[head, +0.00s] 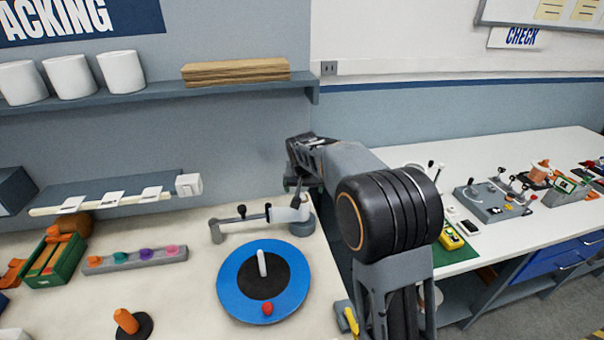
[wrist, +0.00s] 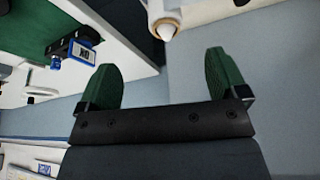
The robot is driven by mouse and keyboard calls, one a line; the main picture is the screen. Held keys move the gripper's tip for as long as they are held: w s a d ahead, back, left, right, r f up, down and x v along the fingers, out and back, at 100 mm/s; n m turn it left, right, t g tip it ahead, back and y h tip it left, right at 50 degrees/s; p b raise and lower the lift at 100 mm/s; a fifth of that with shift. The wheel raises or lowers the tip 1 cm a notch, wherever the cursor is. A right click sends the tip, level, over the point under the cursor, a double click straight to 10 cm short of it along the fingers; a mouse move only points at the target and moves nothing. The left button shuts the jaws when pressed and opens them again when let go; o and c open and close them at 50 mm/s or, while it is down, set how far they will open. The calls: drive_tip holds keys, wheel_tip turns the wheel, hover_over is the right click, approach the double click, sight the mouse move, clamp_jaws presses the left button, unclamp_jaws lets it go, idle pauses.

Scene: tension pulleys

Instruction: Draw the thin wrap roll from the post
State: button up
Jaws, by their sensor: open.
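A white roll (wrist: 205,10), which looks like the thin wrap roll, shows at the top edge of the wrist view with a pale pointed tip at its near end. Most of it is cut off there. The post under the roll cannot be made out clearly.
A grey bar with a black knob (head: 241,210) runs left of the roll. A blue turntable (head: 232,287) with a white peg stands in front. A shelf (head: 160,97) with white rolls is above. A second bench (head: 480,160) with devices stands right, across a gap.

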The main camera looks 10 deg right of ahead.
sight(302, 208)
drive_tip(key=p+x, duration=0.1)
drive_tip(key=x, duration=0.4)
drive_tip(key=w+p+x, duration=0.1)
drive_tip(key=x, duration=0.4)
drive_tip(key=w+p+x, duration=0.1)
drive_tip(key=p+x, duration=0.1)
drive_tip(key=x, duration=0.3)
drive_tip(key=shift+r, duration=0.3)
drive_tip(key=c, duration=1.1)
